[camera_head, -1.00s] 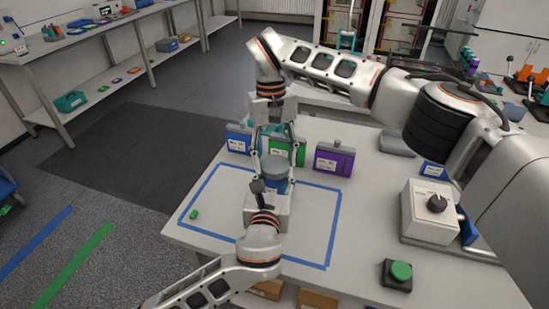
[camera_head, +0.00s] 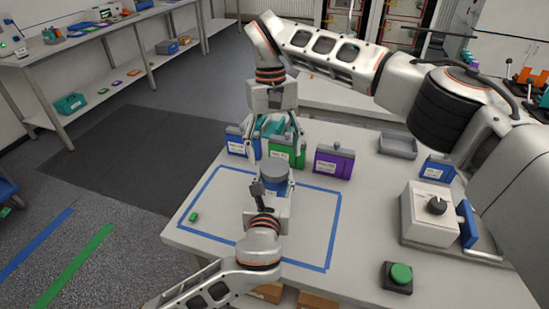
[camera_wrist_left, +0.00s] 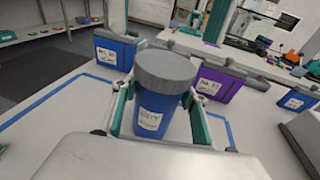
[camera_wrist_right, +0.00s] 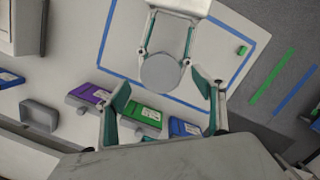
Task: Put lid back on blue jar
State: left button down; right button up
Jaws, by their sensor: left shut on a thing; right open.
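The blue jar (camera_wrist_left: 152,112) stands upright, with a white label facing the left wrist camera. The grey lid (camera_wrist_left: 165,70) sits level on top of the jar; it also shows in the head view (camera_head: 274,173) and from above in the right wrist view (camera_wrist_right: 160,73). My left gripper (camera_wrist_left: 158,100) is shut around the jar's sides below the lid. My right gripper (camera_head: 275,150) is open and empty, behind and above the lid, clear of it. Its spread fingers show in the right wrist view (camera_wrist_right: 165,92).
Blue (camera_head: 238,141), green (camera_head: 287,153) and purple (camera_head: 334,161) labelled boxes stand behind the jar, close to my right gripper. Blue tape (camera_head: 335,225) outlines the work area. A small green piece (camera_head: 194,217) lies inside it. A grey tray (camera_head: 398,146) and green button (camera_head: 400,273) are at right.

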jog(key=shift+r, duration=0.45)
jog(key=shift+c, duration=0.3)
